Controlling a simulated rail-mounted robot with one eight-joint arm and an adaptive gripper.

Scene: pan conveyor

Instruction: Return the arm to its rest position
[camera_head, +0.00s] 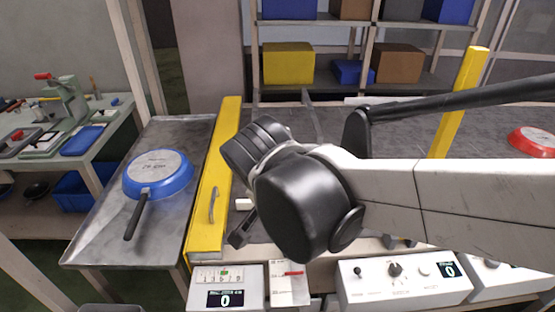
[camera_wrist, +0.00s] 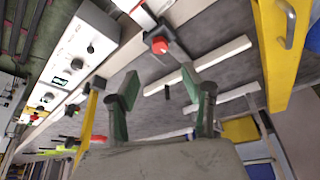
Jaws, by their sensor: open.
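My arm reaches across the head view from the right, over the grey conveyor table. My gripper (camera_wrist: 165,95) shows in the wrist view with its two green-padded fingers spread apart and nothing between them. In the head view the gripper is mostly hidden behind my black wrist joint, with only a dark finger part showing beside the yellow barrier. A blue pan (camera_head: 158,175) lies upside down on the metal side table (camera_head: 95,245), its black handle toward the front. It is left of my gripper and apart from it.
A yellow barrier (camera_head: 214,185) stands between the side table and the conveyor. Control boxes (camera_head: 405,280) line the front edge. A yellow post (camera_head: 459,100) and a red pan (camera_head: 533,141) are at the right. Shelves with boxes (camera_head: 288,63) stand behind. A workbench (camera_head: 117,125) is at the left.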

